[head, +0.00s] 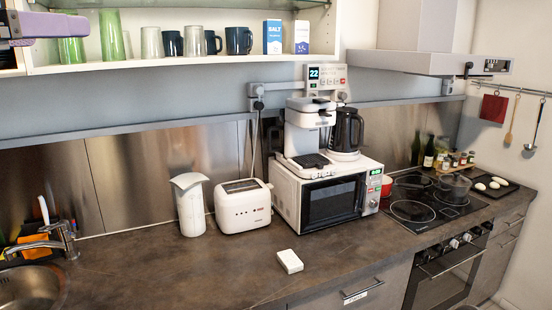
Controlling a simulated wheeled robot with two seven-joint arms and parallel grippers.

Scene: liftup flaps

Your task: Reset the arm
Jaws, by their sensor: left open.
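My left gripper (52,26) shows at the top left corner as a purple part, in front of the left end of the open wall cabinet (190,63). It is open, with nothing seen in it. Part of it is cut off by the picture's edge. My right gripper is not in view. The cabinet's front is open and its shelf shows green glasses (111,36), dark mugs (238,41) and a blue salt box (272,37). The cabinet's flap cannot be made out.
Below are a sink tap (62,238), a white canister (189,204), a toaster (243,205), a microwave (330,197) with a coffee machine (309,130) on top, and a hob (425,200). A small white box (290,261) lies on the worktop (190,265). The worktop's front middle is mostly clear.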

